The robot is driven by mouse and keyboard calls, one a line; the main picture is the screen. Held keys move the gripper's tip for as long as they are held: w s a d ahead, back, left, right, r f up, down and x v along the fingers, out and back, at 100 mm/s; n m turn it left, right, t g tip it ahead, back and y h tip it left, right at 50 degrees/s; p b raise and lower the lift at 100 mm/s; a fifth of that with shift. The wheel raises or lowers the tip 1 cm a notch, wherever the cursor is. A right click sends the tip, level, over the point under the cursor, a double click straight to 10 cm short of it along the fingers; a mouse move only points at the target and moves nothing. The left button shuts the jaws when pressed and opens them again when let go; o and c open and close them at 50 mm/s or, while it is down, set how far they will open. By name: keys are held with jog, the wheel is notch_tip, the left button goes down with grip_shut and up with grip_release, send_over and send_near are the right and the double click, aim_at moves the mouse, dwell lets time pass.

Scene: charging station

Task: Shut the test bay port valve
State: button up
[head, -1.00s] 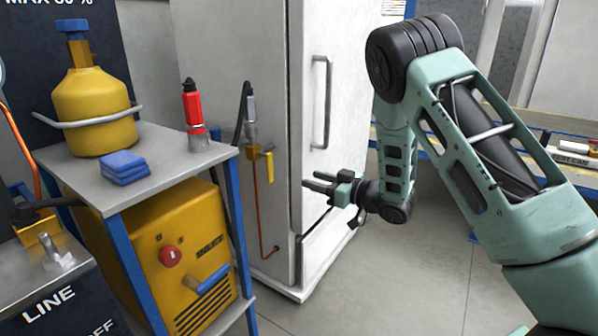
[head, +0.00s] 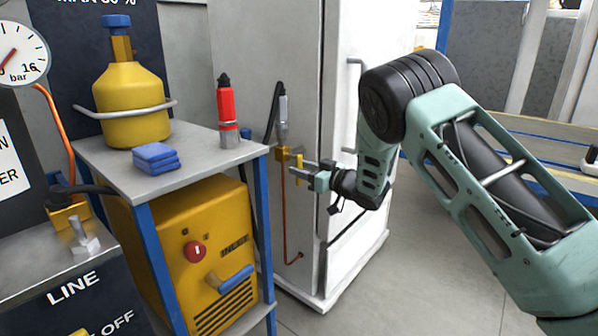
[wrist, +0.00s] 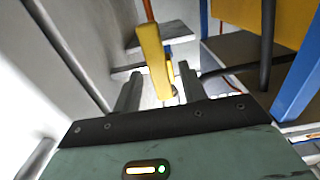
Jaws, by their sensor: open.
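A small brass valve (head: 283,153) with a yellow lever (head: 299,163) is on the side of the white cabinet, below a grey fitting and above a thin orange pipe. The lever hangs down. My gripper (head: 301,169) is at the lever from the right, its jaws open. In the wrist view the yellow lever (wrist: 153,55) reaches down between the two open fingers of my gripper (wrist: 159,82), with gaps on both sides. Whether it touches a finger is not clear. I see no label on this valve.
The white cabinet (head: 347,215) stands close behind the gripper. A shelf (head: 95,158) to the left carries a yellow cylinder (head: 133,100), blue cloths (head: 155,157) and a red bottle (head: 226,105); a yellow machine (head: 190,235) sits below. The floor (head: 430,230) at right is clear.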

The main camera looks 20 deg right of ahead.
jog(key=shift+x, duration=0.95)
grip_shut()
